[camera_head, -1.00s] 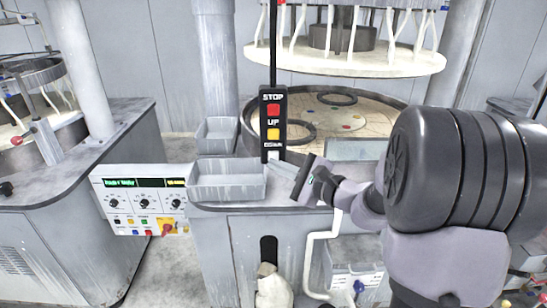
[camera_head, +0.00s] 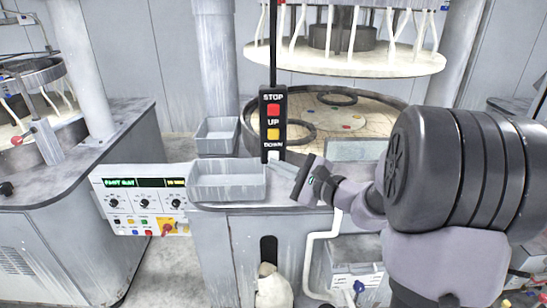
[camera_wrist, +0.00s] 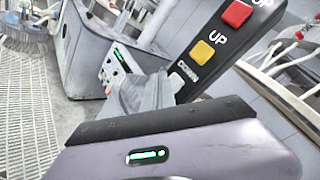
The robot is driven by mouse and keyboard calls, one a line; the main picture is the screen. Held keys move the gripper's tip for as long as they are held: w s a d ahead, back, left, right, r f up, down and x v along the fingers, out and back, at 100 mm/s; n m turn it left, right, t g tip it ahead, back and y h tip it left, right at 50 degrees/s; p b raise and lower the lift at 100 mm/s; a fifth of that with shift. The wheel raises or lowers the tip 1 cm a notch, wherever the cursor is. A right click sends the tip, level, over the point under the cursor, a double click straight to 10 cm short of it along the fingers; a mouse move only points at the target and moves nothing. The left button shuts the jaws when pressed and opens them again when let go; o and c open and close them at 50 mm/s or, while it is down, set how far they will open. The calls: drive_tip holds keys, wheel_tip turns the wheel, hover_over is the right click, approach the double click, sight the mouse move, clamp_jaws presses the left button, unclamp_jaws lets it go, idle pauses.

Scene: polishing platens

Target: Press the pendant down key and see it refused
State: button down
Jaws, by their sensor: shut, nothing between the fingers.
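The black pendant (camera_head: 273,125) hangs on a dark rod above the platen machine's near edge. It has a red STOP key (camera_head: 273,109), a yellow UP key (camera_head: 273,134) and a pale key (camera_head: 273,156) under the DOWN label. The control panel's green display (camera_head: 133,183) is lit with small text, hard to read.
A grey tray (camera_head: 228,194) sits just left of the pendant's foot, with another grey tray (camera_head: 217,148) behind it. The control panel (camera_head: 143,220) with knobs and coloured buttons is at the left. The round platen (camera_head: 345,122) lies behind the pendant.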

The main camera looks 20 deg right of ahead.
drive_tip(key=shift+w, duration=0.1)
idle(0.3)
drive_tip(key=shift+w+d, duration=0.15)
drive_tip(key=shift+w, duration=0.15)
drive_tip(key=shift+w+d+b, duration=0.2)
drive_tip(key=shift+w+b, duration=0.1)
drive_tip(key=shift+w, duration=0.05)
idle(0.6)
drive_tip(key=shift+s, duration=0.1)
drive_tip(key=shift+s+a+b, duration=0.35)
drive_tip(key=shift+s+b, duration=0.1)
drive_tip(key=shift+s, duration=0.2)
drive_tip(key=shift+s+a+b, duration=0.3)
drive_tip(key=shift+s, duration=0.45)
drive_tip(key=shift+s+a+b, duration=0.3)
drive_tip(key=shift+s+a, duration=0.05)
drive_tip(key=shift+s, duration=0.45)
drive_tip(key=shift+s+a+b, duration=0.3)
drive_tip(key=shift+s, duration=0.45)
